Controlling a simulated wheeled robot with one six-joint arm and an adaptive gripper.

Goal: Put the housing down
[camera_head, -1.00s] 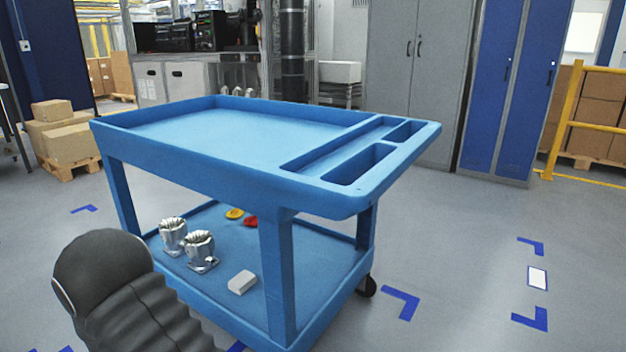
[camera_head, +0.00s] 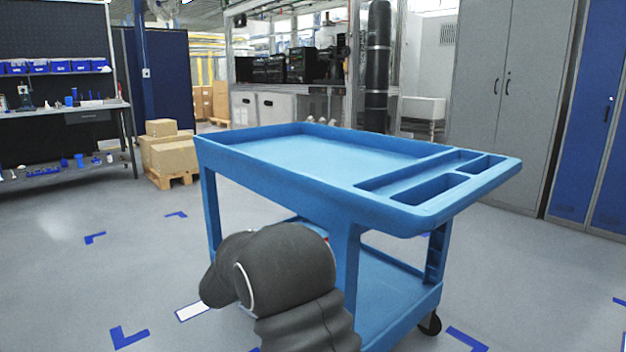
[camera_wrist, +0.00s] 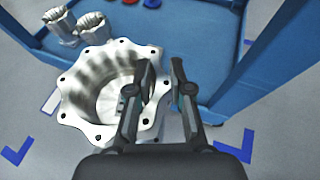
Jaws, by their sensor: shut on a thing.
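A silver housing (camera_wrist: 74,88) with a scalloped, bolt-holed flange and a wide open bore fills the left-middle of the wrist view. My gripper (camera_wrist: 163,76) is shut on it at the right side of its wall. The housing appears above the grey floor, beside the blue cart. The blue cart (camera_head: 300,170) stands ahead in the head view, with an empty top tray. In the head view my dark arm covers part of the lower shelf (camera_head: 385,285), and neither gripper nor held housing shows there.
Blue corner marks (camera_head: 128,337) lie on the floor. A workbench (camera_head: 60,108) and boxes (camera_head: 168,152) stand at left; the floor between is open.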

